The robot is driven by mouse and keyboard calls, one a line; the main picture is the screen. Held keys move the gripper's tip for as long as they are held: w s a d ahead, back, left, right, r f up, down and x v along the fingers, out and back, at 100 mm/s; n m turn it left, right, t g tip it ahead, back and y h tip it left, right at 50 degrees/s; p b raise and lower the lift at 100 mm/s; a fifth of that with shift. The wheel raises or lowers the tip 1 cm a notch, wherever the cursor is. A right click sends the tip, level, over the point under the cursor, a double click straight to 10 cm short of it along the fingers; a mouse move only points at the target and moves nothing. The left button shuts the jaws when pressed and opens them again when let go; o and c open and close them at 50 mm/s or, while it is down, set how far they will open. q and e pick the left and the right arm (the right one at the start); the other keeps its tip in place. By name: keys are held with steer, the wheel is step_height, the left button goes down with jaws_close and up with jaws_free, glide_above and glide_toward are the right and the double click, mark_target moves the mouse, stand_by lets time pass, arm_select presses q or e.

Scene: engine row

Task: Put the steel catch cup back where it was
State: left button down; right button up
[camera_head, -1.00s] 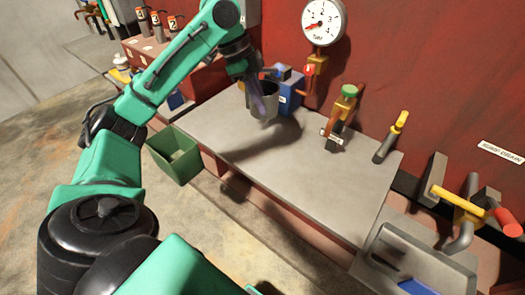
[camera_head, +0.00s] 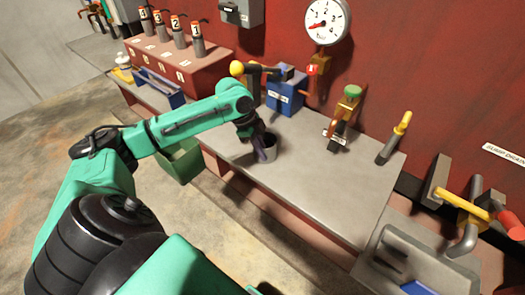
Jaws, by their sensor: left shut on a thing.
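The steel catch cup (camera_head: 269,152) is a grey cylinder at the left part of the grey bench top (camera_head: 310,190). My left gripper (camera_head: 262,148) is shut on the cup's near left wall, with the fingers reaching into its opening. The cup looks upright and at or just above the bench; I cannot tell whether its base touches. My right gripper is not in view.
A blue box (camera_head: 287,92) stands behind the cup. A green-topped valve (camera_head: 345,110) and a yellow-tipped lever (camera_head: 394,137) stand to the right. A green bin (camera_head: 184,163) is below the bench at left. The bench's middle is clear.

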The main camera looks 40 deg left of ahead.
arm_select(q)
steer(key=c, duration=1)
jaws_free()
steer(key=v, duration=1.2)
steer(key=shift+d, duration=0.1)
